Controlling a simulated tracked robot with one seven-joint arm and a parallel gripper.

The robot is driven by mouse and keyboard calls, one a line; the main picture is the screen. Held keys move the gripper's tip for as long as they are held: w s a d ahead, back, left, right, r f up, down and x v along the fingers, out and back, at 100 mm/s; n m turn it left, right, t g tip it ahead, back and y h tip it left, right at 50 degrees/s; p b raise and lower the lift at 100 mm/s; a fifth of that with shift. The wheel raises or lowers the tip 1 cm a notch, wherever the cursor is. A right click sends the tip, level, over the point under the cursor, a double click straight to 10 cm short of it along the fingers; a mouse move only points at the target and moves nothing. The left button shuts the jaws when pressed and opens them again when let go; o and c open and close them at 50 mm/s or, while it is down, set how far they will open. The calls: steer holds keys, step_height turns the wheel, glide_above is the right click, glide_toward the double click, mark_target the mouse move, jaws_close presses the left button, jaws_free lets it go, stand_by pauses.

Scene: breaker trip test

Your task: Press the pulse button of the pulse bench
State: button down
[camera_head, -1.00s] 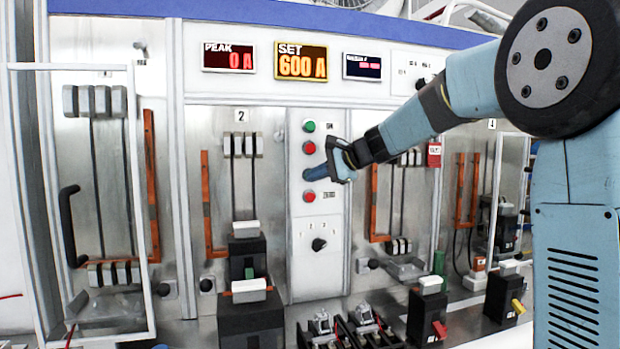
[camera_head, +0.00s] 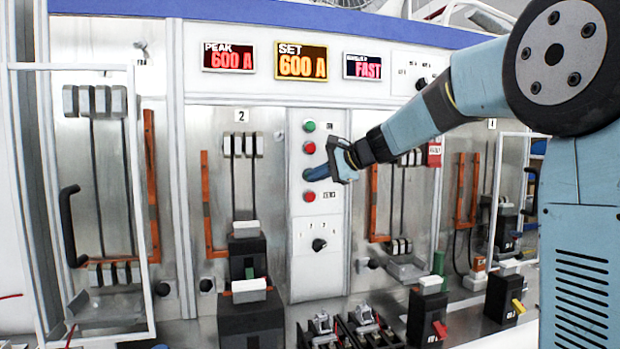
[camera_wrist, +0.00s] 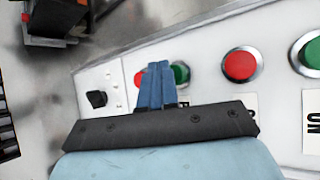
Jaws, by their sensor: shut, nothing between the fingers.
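The pulse bench's control column (camera_head: 318,273) stands mid-picture in the head view. From the top it has a green button (camera_head: 309,126), a red button (camera_head: 309,147), a spot covered by my fingers, and a lower red button (camera_head: 309,196). My gripper (camera_head: 314,174) is shut and empty, its blue fingertips at the covered spot. In the wrist view my fingers (camera_wrist: 155,85) overlap a second green button (camera_wrist: 181,74), partly hidden; red buttons show on both sides (camera_wrist: 240,65). Contact cannot be told. The peak display (camera_head: 228,58) reads 600 A, the set display (camera_head: 302,62) 600 A.
A third display (camera_head: 363,66) reads FAST. A black rotary knob (camera_head: 319,244) sits below the buttons. Breakers (camera_head: 250,313) stand on the bench left of the column and others (camera_head: 427,315) at right. A framed clear guard (camera_head: 140,200) stands at left.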

steer(key=shift+s+d, duration=0.1)
steer(key=shift+s, duration=0.2)
steer(key=shift+s, duration=0.1)
steer(key=s, duration=0.2)
steer(key=s+d, duration=0.1)
steer(key=s, duration=0.1)
steer(key=shift+s+d, duration=0.2)
steer(key=shift+s, duration=0.1)
steer(key=shift+s, duration=0.1)
stand_by(0.6)
steer(key=s+d+f+n+h, duration=0.3)
steer(key=s+d+f, duration=0.2)
steer(key=s, duration=0.5)
steer(key=s+d+f+n+g+h, duration=0.1)
steer(key=s+d+f+n+h, duration=0.3)
steer(key=s, duration=0.7)
steer(key=s+d+f+n+h, duration=0.3)
steer(key=s+d+f, duration=0.4)
steer(key=s+d, duration=0.3)
steer(key=shift+s+d+f+n+g+h, duration=0.3)
steer(key=shift+s+f+h, duration=0.1)
steer(key=shift+s, duration=0.15)
